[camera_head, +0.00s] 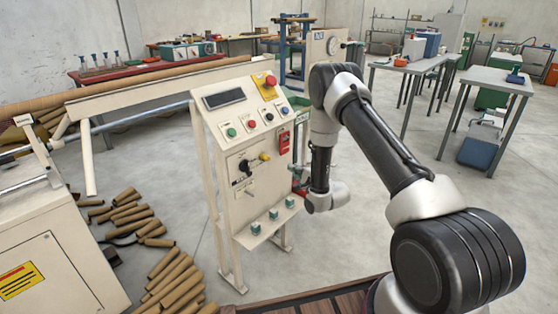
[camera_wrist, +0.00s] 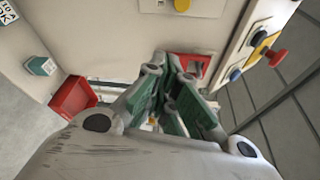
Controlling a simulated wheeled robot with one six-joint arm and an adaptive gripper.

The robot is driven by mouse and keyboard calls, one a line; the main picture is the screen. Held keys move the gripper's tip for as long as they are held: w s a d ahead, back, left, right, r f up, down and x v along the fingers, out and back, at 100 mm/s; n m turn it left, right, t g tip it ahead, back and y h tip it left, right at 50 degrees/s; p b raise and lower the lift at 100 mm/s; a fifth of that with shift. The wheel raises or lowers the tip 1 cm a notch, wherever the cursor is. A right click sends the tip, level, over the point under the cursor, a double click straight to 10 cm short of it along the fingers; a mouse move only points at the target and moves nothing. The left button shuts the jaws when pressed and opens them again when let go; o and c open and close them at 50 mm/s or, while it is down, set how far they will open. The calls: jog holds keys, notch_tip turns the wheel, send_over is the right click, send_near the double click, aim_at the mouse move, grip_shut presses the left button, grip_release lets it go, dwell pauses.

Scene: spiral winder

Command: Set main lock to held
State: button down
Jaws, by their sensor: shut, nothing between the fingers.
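The upright control panel (camera_head: 232,205) stands left of my arm. No readable label marks the main lock, so I cannot tell which part it is. The front carries a black rotary handle (camera_head: 245,167), a small lever switch (camera_head: 249,192) and a red plate (camera_head: 284,141) near the right edge. My gripper (camera_wrist: 172,62) is shut and empty, its green-padded fingers in front of the panel face. A red plate (camera_wrist: 192,66) lies just behind the fingertips; contact cannot be told.
A red emergency button on yellow (camera_head: 270,81) sits on the sloped top, also in the wrist view (camera_wrist: 276,56). A red box (camera_wrist: 72,97) juts out left of the fingers. Cardboard tubes (camera_head: 172,275) lie on the floor at left.

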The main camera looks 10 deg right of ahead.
aim_at(265, 158)
jog(key=shift+r+m, duration=0.15)
jog(key=shift+m, duration=0.25)
jog(key=w+a, duration=0.6)
jog(key=w, duration=0.1)
jog(key=shift+w, duration=0.15)
dwell(0.3)
jog(key=shift+s+a, duration=0.75)
jog(key=shift+a, duration=0.3)
jog(key=shift+s+a, duration=0.75)
jog(key=shift+a, duration=0.3)
